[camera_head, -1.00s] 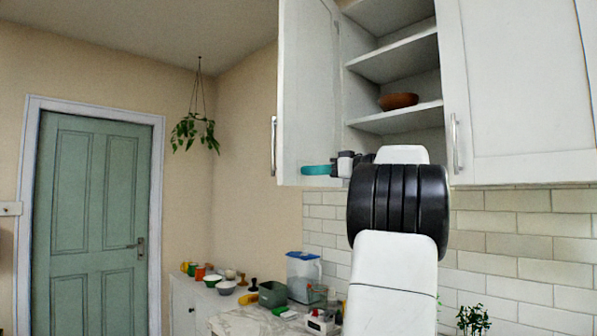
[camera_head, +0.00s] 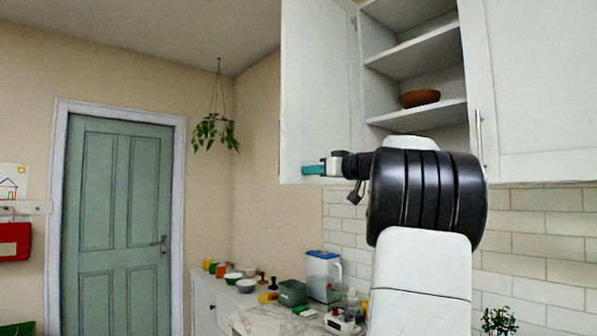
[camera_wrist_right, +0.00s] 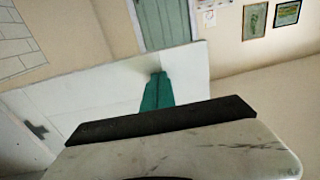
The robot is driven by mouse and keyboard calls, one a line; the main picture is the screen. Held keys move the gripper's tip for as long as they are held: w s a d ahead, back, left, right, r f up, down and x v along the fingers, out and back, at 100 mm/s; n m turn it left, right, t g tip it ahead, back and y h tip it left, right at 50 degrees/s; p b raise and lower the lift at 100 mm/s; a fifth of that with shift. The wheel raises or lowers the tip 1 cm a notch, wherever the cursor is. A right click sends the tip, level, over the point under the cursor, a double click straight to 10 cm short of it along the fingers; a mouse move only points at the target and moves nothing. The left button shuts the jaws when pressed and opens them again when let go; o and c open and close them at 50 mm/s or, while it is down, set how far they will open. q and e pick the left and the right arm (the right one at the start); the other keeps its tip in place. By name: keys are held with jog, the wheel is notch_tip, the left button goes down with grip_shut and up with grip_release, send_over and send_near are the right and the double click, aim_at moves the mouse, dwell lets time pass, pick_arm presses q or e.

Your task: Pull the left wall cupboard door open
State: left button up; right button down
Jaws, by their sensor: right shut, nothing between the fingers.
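The left wall cupboard door (camera_head: 318,80) stands swung well open, its inner face towards me. Its handle is hidden in the head view now. My right gripper (camera_head: 313,170) has teal fingers, shut and empty, at the lower part of the door's inner face. In the right wrist view the shut fingers (camera_wrist_right: 157,92) lie against or very close to the white door panel (camera_wrist_right: 100,95); I cannot tell whether they touch. The cupboard interior (camera_head: 410,62) shows open shelves. My left gripper is not in view.
A brown bowl (camera_head: 420,98) sits on a cupboard shelf. The right cupboard door (camera_head: 530,80) stands beside the opening. A hanging plant (camera_head: 215,132) and a green room door (camera_head: 118,220) are to the left.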

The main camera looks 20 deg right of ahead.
jog(key=w+a+m+h, duration=0.1)
jog(key=w+a, duration=0.3)
jog(key=w, duration=0.6)
jog(key=shift+w+t+h, duration=0.4)
jog(key=shift+s, duration=0.1)
